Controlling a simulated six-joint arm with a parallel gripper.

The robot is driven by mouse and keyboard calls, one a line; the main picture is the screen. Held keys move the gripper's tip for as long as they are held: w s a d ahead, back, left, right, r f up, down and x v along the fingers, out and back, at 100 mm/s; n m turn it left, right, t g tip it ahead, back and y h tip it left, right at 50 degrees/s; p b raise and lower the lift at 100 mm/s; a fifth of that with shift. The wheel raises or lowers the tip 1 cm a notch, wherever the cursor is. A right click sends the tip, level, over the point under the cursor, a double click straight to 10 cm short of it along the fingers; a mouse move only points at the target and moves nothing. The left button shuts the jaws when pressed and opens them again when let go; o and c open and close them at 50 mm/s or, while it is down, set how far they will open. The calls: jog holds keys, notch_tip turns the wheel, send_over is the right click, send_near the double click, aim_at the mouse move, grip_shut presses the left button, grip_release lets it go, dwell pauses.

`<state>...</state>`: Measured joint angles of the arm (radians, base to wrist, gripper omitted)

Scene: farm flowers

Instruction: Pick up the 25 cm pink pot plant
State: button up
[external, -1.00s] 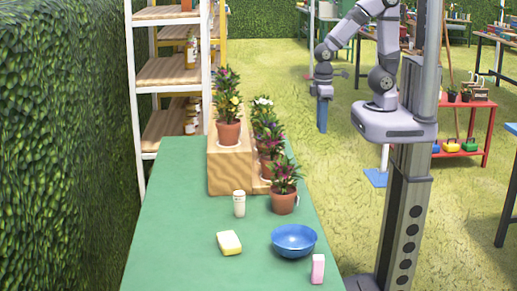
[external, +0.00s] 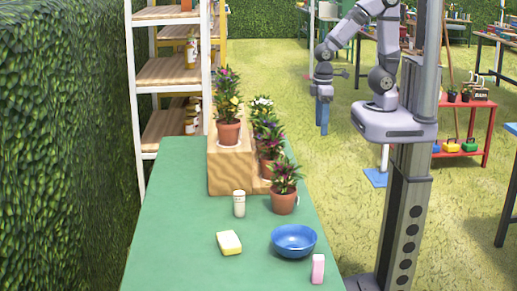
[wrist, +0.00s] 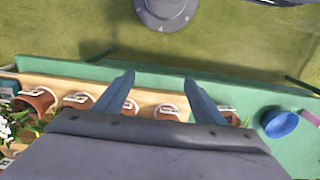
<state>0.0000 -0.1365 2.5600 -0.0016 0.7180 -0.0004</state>
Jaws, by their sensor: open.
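The nearest plant (external: 285,180) has pink-purple blooms and stands on the table top. Others with dark leaves and pink-purple blooms (external: 270,140) stand behind it, partly overlapping. One plant with a yellow flower (external: 229,100) stands on the tall wooden block. I cannot tell which plant is 25 cm; the pot labels are too small to read. My gripper (external: 323,120) hangs pointing down to the right of the table, apart from every pot. In the wrist view my gripper (wrist: 159,79) is open and empty.
A blue bowl (external: 294,241), a yellow sponge (external: 229,242), a pink block (external: 318,268) and a pale bottle (external: 239,204) stand on the front of the table. The wooden block (external: 230,174) rises behind them. A shelf rack (external: 170,70) and hedge are at the left.

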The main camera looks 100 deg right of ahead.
jog(key=o, duration=0.5)
